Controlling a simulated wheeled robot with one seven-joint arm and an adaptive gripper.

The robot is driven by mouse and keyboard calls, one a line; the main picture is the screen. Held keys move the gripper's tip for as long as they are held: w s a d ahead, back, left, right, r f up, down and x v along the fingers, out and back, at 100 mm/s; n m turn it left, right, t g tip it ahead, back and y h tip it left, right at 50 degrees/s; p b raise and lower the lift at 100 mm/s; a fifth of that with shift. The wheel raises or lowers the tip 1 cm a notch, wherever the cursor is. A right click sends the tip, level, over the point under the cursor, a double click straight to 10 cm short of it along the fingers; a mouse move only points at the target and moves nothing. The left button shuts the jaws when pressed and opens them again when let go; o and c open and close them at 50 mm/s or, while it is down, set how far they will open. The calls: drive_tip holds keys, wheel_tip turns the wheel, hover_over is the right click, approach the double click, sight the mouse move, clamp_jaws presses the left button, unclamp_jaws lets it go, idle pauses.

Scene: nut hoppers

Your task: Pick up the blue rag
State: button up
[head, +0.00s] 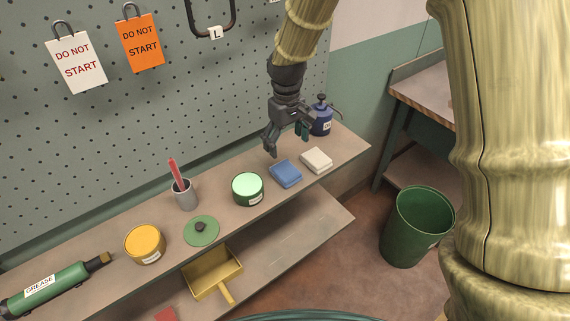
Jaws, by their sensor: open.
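The blue rag (286,174) lies folded flat on the upper shelf, between a green tin and a white folded rag. My gripper (286,146) is open and empty, pointing down just above and behind the blue rag. Its dark fingers are apart, and no contact with the rag shows. The rag's top is in full view.
The white rag (317,160) lies close on the right, with a blue oil can (321,118) behind it. The green tin (248,189) stands close on the left. A pegboard (130,130) rises behind the shelf (225,214). A green bin (416,228) stands at right.

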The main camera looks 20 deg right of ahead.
drive_tip(key=p, duration=0.2)
hover_over(286, 170)
drive_tip(key=w, duration=0.1)
drive_tip(key=f, duration=0.3)
drive_tip(key=shift+d+f, duration=0.4)
drive_tip(key=shift+s+a+f+p, duration=0.2)
drive_tip(key=shift+f+p, duration=0.25)
drive_tip(key=shift+f, duration=0.35)
drive_tip(key=shift+s+a+f+p, duration=0.2)
drive_tip(key=shift+f+p, duration=0.2)
drive_tip(key=shift+f, duration=0.4)
drive_tip(key=shift+f+p, duration=0.45)
drive_tip(key=shift+f, duration=1)
drive_tip(key=c, duration=1.1)
